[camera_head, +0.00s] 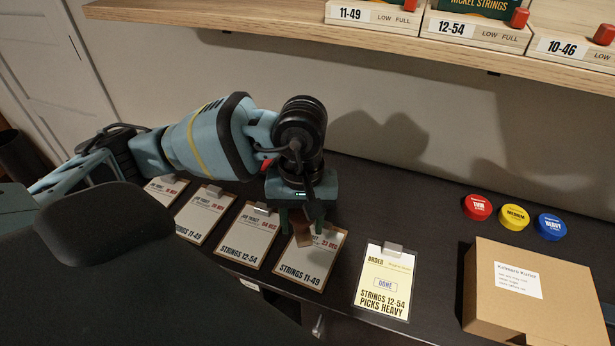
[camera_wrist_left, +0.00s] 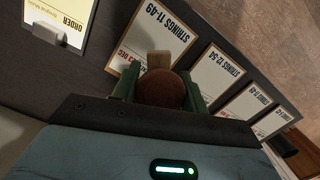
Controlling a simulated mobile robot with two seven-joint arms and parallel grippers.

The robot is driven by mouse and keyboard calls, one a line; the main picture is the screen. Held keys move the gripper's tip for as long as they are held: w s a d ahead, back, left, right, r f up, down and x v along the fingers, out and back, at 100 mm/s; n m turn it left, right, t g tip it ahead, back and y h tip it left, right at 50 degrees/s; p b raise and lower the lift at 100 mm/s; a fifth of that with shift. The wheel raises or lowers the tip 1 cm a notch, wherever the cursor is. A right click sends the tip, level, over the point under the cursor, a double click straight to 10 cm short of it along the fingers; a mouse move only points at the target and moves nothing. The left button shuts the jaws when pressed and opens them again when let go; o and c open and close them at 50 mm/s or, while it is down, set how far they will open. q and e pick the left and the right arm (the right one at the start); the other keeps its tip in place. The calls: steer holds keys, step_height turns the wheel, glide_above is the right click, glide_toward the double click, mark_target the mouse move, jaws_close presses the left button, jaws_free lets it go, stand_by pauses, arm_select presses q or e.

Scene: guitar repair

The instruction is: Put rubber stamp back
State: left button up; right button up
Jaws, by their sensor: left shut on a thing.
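My left gripper (camera_head: 303,212) is shut on the rubber stamp, a brown piece (camera_head: 301,232) partly hidden by the fingers in the head view. In the left wrist view, the stamp's round brown handle (camera_wrist_left: 160,90) sits between the green fingers of the left gripper (camera_wrist_left: 158,92), with a lighter wooden block (camera_wrist_left: 158,58) beyond it. The gripper is over the "Strings 11-49" job ticket (camera_head: 305,265). I cannot tell whether the stamp touches that ticket. The yellow order card (camera_head: 383,282) to the right bears a "DONE" mark. My right gripper is out of view.
More job tickets (camera_head: 250,238) lie in a row to the left on the dark bench (camera_head: 410,215). Red (camera_head: 477,207), yellow (camera_head: 514,217) and blue (camera_head: 551,227) round tins and a cardboard box (camera_head: 530,295) stand right. A wooden shelf (camera_head: 300,20) with string boxes hangs above.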

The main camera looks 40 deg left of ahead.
arm_select(q)
steer(key=n, duration=0.1)
steer(key=a+n, duration=0.1)
steer(key=n, duration=0.2)
steer(key=shift+w+a+f+n, duration=0.2)
steer(key=shift+w+a+n, duration=0.1)
steer(key=shift+w, duration=0.1)
steer(key=n, duration=0.1)
steer(key=a+n, duration=0.1)
steer(key=n, duration=0.2)
steer(key=shift+w+a+t+b, duration=0.15)
steer(key=shift+w+t+b, duration=0.15)
steer(key=shift+b, duration=0.1)
steer(key=n, duration=0.2)
steer(key=a+n, duration=0.1)
steer(key=n, duration=0.1)
steer(key=a+n, duration=0.1)
steer(key=n, duration=0.1)
steer(key=shift+w+a+n+t+b, duration=0.2)
steer(key=shift+w+n+t+b, duration=0.1)
steer(key=shift+w, duration=0.1)
steer(key=n, duration=0.1)
steer(key=a+n, duration=0.1)
steer(key=n, duration=0.1)
steer(key=a+n, duration=0.1)
steer(key=n, duration=0.1)
steer(key=shift+w+r+t, duration=0.15)
steer(key=shift+w+t, duration=0.15)
steer(key=shift+w, duration=0.1)
